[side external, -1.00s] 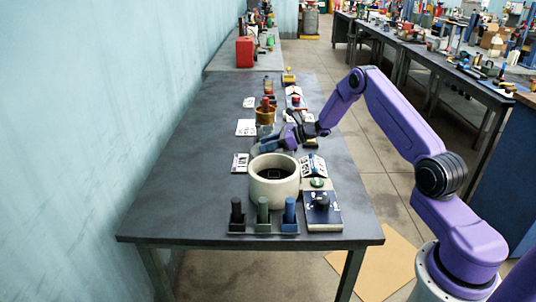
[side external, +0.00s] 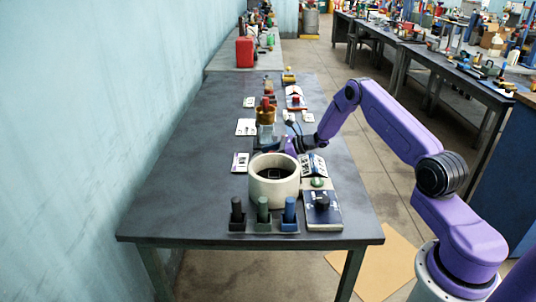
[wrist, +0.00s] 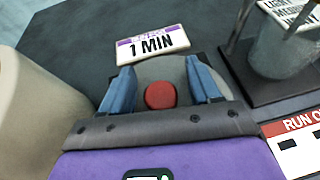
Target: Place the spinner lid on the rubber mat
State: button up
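The spinner lid (wrist: 192,70), a grey disc with a red knob (wrist: 160,95), lies under my gripper (wrist: 163,85) in the wrist view. My gripper's two blue fingers are open, one on each side of the knob, with visible gaps. A darker patch shows at the lid's edges; I cannot tell for sure whether it is the rubber mat. In the side external view my gripper (side external: 272,146) is low over the table, just behind the white round bowl (side external: 274,190), and the lid is hidden there.
A clear vessel (wrist: 285,45) on a dark stand is close at right in the wrist view. A "1 MIN" card (wrist: 152,42) lies beyond the lid. The table's left side is free.

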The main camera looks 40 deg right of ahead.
jog(key=shift+r, duration=0.15)
jog(key=v, duration=1.2)
